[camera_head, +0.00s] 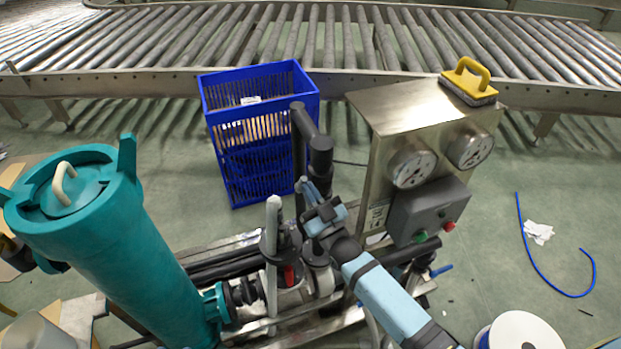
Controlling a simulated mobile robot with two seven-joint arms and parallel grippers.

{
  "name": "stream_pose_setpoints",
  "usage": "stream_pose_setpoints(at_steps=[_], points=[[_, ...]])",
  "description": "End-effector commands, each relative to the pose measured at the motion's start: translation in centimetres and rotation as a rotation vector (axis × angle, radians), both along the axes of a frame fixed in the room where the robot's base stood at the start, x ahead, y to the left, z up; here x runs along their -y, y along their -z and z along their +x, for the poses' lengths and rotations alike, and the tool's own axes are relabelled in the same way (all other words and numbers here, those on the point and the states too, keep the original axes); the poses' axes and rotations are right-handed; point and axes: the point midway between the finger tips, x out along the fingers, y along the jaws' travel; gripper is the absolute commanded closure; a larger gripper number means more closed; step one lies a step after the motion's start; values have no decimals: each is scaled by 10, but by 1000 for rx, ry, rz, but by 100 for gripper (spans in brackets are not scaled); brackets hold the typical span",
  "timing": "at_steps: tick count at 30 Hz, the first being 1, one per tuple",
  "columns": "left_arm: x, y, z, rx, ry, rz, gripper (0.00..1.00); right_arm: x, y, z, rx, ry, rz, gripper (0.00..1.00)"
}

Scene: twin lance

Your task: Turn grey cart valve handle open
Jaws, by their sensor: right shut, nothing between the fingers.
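A long pale grey lever (273,255) stands nearly upright among the black pipes and fittings at the middle of the cart; I take it for the valve handle. My right arm comes in from the lower right. Its gripper (308,192) is shut and empty, just right of the lever's upper end and in front of the black pipe. I see a gap between gripper and lever in the picture; their depth apart is hard to tell. Part of the valve body is hidden by the fittings and my arm. My left gripper does not show.
A teal filter vessel (150,255) stands left. A steel panel box (420,105) with two gauges and a grey button box (428,210) stands right, a yellow brush (469,82) on top. A black pipe (298,150) rises near my gripper. A blue crate (255,165) and roller conveyor (335,40) are behind.

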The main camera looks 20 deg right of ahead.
Motion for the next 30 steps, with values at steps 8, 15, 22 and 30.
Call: stream_pose_setpoints(at_steps=[8, 15, 22, 30], points=[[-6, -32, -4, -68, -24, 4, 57, -1, -23, 10, -210, -1, -6, 100], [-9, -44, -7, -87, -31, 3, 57, -1, -24, 19, -360, 1, -12, 100], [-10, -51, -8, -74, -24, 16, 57, -1, -22, 24, -373, 0, -13, 100], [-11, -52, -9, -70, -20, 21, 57, -1, -23, 27, -370, 0, -13, 100]])
